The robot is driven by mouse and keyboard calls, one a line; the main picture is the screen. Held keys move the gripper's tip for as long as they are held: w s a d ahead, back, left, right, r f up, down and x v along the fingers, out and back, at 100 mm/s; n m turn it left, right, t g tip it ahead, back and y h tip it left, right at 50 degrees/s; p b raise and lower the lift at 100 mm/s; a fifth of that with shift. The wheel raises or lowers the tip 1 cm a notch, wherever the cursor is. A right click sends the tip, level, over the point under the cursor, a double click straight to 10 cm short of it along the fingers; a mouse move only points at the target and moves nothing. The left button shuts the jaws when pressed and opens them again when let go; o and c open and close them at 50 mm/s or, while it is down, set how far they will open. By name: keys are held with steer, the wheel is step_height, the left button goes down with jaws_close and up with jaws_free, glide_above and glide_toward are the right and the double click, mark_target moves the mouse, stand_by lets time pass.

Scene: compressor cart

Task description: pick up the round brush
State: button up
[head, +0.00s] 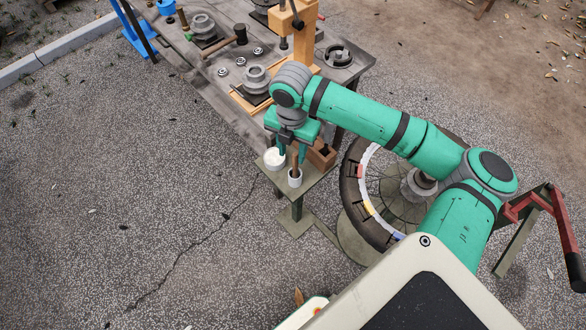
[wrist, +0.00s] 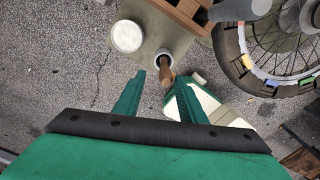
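The brush's lower end is hidden in the cup. My gripper (head: 291,155) points down over the shelf.
A white tub (wrist: 127,36) sits beside the cup, and a brown wooden box (head: 321,155) stands on its other side. A spoked wheel (head: 385,190) is to the right. A workbench (head: 228,66) with metal parts lies behind. Open gravel is at left.

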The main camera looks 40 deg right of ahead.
mark_target(295, 167)
steer(key=f, duration=0.9)
steer(key=shift+s+d+f, duration=0.15)
steer(key=shift+s+d, duration=0.2)
jaws_close()
